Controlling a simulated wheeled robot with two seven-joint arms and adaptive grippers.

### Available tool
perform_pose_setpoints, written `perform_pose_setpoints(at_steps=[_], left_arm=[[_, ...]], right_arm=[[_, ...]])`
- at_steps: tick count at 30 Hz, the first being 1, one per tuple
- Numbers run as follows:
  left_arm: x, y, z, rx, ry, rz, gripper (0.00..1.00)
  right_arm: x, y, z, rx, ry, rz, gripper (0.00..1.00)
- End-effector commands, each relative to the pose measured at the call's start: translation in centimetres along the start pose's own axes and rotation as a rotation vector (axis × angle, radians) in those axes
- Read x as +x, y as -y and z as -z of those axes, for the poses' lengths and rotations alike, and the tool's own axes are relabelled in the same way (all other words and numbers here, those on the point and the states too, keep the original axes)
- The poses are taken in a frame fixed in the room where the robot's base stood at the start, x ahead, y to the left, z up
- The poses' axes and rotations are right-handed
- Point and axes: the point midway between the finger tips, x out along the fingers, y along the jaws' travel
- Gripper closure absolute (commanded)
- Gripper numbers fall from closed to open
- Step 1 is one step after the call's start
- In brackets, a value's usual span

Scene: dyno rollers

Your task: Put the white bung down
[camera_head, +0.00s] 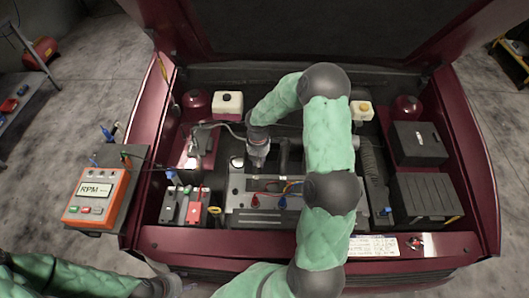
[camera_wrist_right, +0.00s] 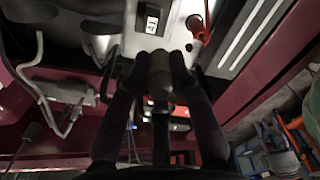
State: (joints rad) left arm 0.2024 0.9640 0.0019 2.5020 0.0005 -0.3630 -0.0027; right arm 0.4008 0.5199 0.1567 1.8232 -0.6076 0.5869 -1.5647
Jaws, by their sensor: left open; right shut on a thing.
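My right gripper (camera_head: 258,158) reaches over the engine bay from above, just behind the grey engine cover. In the right wrist view its fingers (camera_wrist_right: 160,85) are shut on a small pale, rounded piece, seemingly the white bung (camera_wrist_right: 159,72), which looks grey-brown in shadow. The bung cannot be made out clearly in the head view, where the gripper hides it. I cannot tell whether it touches anything below. My left gripper (camera_head: 172,286) is at the bottom left edge of the head view, in front of the car, partly cut off and away from the bung.
An orange RPM meter (camera_head: 95,195) stands at the left fender. A battery (camera_head: 186,206) with red and blue clamps sits front left in the bay. A white reservoir (camera_head: 228,103) is at the back. Black boxes (camera_head: 425,196) fill the right side. Cables cross the engine cover (camera_head: 244,203).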

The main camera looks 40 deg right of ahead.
Motion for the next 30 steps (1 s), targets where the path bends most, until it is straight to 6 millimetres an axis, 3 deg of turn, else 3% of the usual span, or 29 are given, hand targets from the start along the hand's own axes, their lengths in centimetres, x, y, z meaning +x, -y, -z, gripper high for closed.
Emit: perform_pose_setpoints(at_steps=[12,21,30], left_arm=[[0.1,0.0,-0.1,0.0,0.002,0.0,0.52],[0.4,0.1,-0.1,0.0,0.002,0.0,0.52],[0.5,0.2,-0.1,0.0,0.002,0.0,0.52]], right_arm=[[3.8,-4.5,-6.7,0.006,0.001,0.0,1.0],[7.9,-6.4,-9.3,0.005,0.0,0.001,1.0],[9.4,-7.1,-10.4,0.005,0.0,0.0,1.0]])
